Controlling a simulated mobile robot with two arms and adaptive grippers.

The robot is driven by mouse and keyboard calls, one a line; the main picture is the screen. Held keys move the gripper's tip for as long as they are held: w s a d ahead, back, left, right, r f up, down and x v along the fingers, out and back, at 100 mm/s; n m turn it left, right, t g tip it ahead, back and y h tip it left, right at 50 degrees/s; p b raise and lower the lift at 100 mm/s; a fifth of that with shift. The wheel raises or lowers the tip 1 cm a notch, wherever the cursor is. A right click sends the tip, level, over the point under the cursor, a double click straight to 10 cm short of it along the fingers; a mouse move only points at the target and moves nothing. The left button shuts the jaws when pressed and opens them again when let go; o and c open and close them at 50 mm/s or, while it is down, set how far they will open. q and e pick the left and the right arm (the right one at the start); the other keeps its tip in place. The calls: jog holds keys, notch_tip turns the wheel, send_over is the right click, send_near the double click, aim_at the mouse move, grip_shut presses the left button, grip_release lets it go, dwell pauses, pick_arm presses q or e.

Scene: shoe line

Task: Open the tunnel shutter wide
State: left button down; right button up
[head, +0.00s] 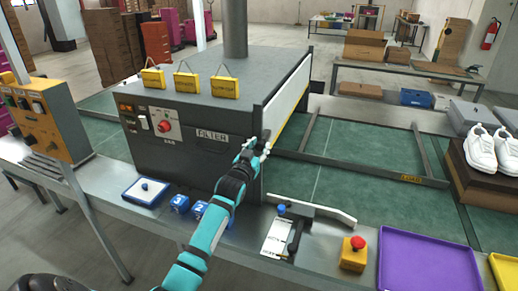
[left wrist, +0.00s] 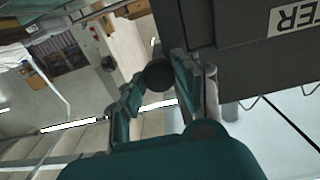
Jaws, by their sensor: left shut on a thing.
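The dark grey tunnel box (head: 188,130), labelled FILTER, stands on the bench. Its pale shutter panel (head: 289,97) sits on the box's right side; I cannot tell how far it is open. My left gripper (head: 257,147) is at the box's front right corner, beside the panel's near end. In the left wrist view my left gripper (left wrist: 158,80) is shut on a round dark knob (left wrist: 160,75), with a finger on each side. The gripper hides most of the knob in the head view. My right gripper is not in view.
A green belt with a grey frame (head: 362,171) runs right of the box. In front lie a white lever (head: 316,209), a yellow button box (head: 353,254) and a purple tray (head: 428,262). White shoes (head: 482,151) stand on a brown box at right.

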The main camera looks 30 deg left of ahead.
pick_arm(q)
jog(key=shift+r, duration=0.1)
jog(key=c, duration=1)
grip_release()
jog(key=shift+s+d+f, duration=0.15)
jog(key=shift+s+f, duration=0.1)
jog(key=shift+s, duration=0.25)
jog(key=v, duration=1.1)
jog(key=shift+r, duration=0.1)
